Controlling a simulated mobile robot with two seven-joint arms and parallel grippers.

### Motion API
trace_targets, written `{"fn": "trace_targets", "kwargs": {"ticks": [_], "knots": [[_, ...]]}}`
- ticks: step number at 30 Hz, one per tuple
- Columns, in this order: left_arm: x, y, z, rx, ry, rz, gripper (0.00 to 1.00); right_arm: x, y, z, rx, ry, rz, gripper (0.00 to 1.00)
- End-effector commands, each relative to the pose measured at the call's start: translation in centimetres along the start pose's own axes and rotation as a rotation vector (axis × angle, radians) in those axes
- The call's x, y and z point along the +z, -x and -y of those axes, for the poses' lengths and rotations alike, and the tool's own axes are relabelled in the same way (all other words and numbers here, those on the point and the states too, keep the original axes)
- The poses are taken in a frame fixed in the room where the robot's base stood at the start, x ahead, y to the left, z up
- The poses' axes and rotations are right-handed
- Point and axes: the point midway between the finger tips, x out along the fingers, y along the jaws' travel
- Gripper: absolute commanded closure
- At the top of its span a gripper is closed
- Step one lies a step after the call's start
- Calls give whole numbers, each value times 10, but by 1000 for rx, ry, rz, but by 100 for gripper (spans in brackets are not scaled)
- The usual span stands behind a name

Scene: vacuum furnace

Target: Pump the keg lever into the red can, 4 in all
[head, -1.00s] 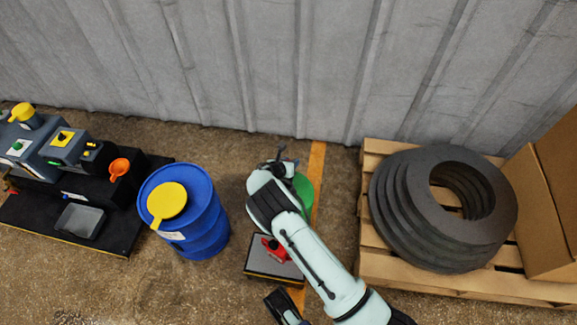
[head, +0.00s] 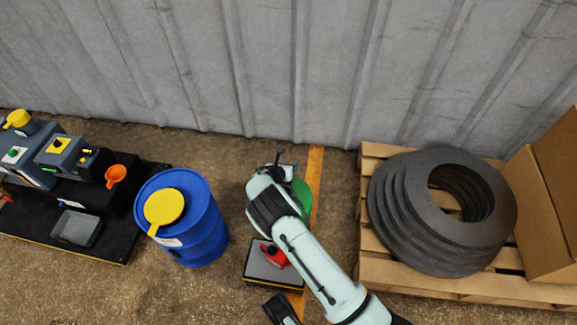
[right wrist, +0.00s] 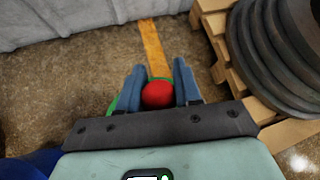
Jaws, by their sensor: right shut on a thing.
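The green keg (head: 302,194) stands by the wall on the orange floor line, mostly hidden by my right arm. The red can (head: 274,255) is in front of it on a low dark-edged stand (head: 260,268), partly covered by the arm. In the right wrist view a round red knob (right wrist: 157,94), seemingly the lever's end, sits between the fingers of my right gripper (right wrist: 159,88), which is shut on it. A bit of green shows behind the knob. In the head view my right gripper (head: 279,160) is above the keg, its fingers barely visible.
A blue drum (head: 206,235) with a yellow lid (head: 164,207) stands left of the stand. Further left is a dark bench (head: 110,245) with machines, an orange funnel and a grey tray. To the right, a pallet (head: 375,267) bears stacked dark rings (head: 415,215) and a carton.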

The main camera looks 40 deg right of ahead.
Motion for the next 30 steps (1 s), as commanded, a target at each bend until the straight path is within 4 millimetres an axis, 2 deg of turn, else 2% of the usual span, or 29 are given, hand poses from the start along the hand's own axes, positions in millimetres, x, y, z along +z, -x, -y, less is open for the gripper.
{"fn": "trace_targets", "kwargs": {"ticks": [1, 4, 5, 6, 7, 15, 19, 23, 27, 30], "knots": [[0, -1, 0, 0, 0, 0, 57, -14, -1, -3, 6, 7, -22, 100], [0, -1, 0, 0, 0, 0, 57, -14, -1, -2, 6, 7, -22, 100], [0, -1, 0, 0, 0, 0, 57, -14, -1, -2, 6, 7, -22, 60], [0, -1, 0, 0, 0, 0, 57, -13, -1, -2, 5, 6, -21, 47], [0, -1, 0, 0, 0, 0, 57, -13, -1, -2, 5, 6, -20, 42], [0, 0, 0, 0, 0, -1, 57, -8, 0, -2, 4, 4, -12, 42], [-5, 5, -4, 7, -4, -16, 57, -6, 8, -2, 4, 4, -11, 42], [-19, 18, -16, 27, -16, -63, 57, -4, 31, -2, 6, 5, -11, 42], [-38, 36, -33, 59, -32, -129, 57, -3, 64, -2, 8, 5, -11, 42], [-19, 42, -33, 56, -34, -74, 57, -4, 86, -1, 6, 5, -12, 42]]}}
